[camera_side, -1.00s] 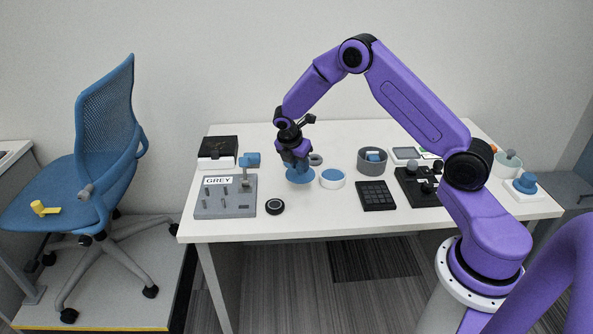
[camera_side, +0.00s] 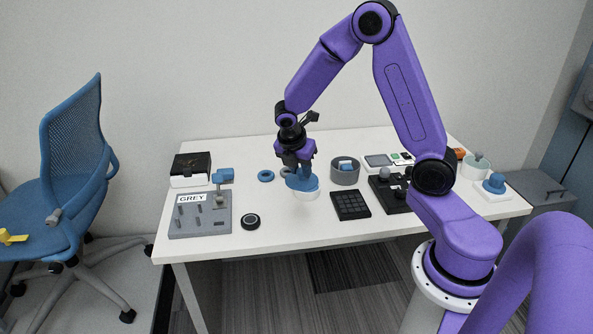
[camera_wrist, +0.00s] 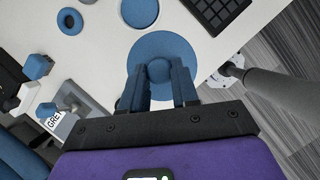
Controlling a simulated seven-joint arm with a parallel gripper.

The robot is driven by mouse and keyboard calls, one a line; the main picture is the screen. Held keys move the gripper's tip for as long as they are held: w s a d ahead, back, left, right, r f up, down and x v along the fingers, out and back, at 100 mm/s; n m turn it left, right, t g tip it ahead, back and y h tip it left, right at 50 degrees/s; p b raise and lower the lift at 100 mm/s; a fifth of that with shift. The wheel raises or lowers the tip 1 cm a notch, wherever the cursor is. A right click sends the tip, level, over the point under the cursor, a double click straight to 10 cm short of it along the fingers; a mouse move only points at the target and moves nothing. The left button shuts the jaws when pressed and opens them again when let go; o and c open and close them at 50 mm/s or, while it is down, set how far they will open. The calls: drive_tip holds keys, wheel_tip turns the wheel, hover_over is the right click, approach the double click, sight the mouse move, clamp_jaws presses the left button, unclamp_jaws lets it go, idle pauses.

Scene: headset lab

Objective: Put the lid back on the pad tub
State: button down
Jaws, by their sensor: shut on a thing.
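The blue lid (camera_side: 302,182) is held by its round knob between the two fingers of my gripper (camera_side: 298,168). In the wrist view the lid (camera_wrist: 170,48) is a wide disc with the knob (camera_wrist: 160,70) between the shut fingers. The white pad tub (camera_side: 306,194) stands on the table and shows below the lid in the side view, which covers its top. In the wrist view a smaller blue disc (camera_wrist: 140,12), which looks like the tub's blue top, shows beyond the lid. The lid seems raised above the tub and not squarely over it in that view.
A dark keypad (camera_side: 350,206) lies right of the tub, with a grey bowl (camera_side: 344,172) behind. A blue ring (camera_side: 265,176) and a black puck (camera_side: 250,221) lie to the left. A grey peg board marked GREY (camera_side: 200,222) stands farther left.

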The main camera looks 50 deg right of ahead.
drive_tip(key=w+d+f, duration=0.2)
drive_tip(key=w+d, duration=0.3)
drive_tip(key=d, duration=0.5)
drive_tip(key=shift+d+f, duration=0.1)
drive_tip(key=shift+f, duration=3.1)
drive_tip(key=shift+f, duration=0.2)
drive_tip(key=shift+c, duration=1.4)
unclamp_jaws()
wheel_tip(320, 180, up, 7)
